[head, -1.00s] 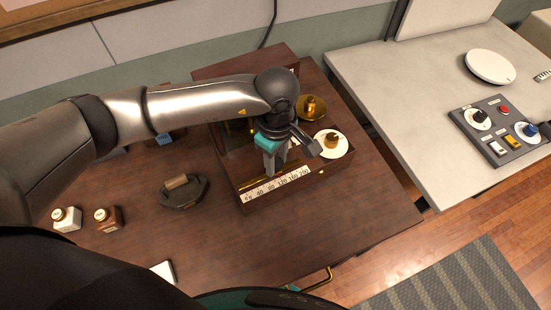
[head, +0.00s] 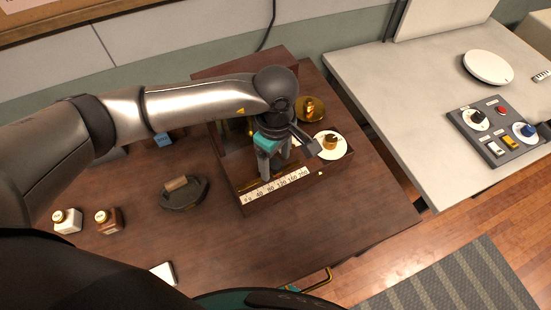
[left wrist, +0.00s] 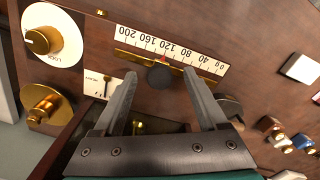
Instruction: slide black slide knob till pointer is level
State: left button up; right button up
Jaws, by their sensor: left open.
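The black slide knob (left wrist: 159,77) sits below a brass rail along the white number scale (left wrist: 170,49) in the left wrist view. A small red mark (left wrist: 163,60) shows by the knob, near 120. My left gripper (left wrist: 160,73) is open there, one finger on each side of the knob with gaps. A white plate marked HEAVY (left wrist: 101,85) carries a thin dark needle, partly hidden by a finger; its exact tilt is hard to tell.
A white dial with a brass LOCK knob (head: 331,144) and a brass pan (head: 311,108) stand right of the gripper. A control panel (head: 497,130) is on the pale table.

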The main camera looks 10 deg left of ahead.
pick_arm(q)
jog(key=shift+r+p, duration=1.7)
jog(key=shift+r, duration=1.4)
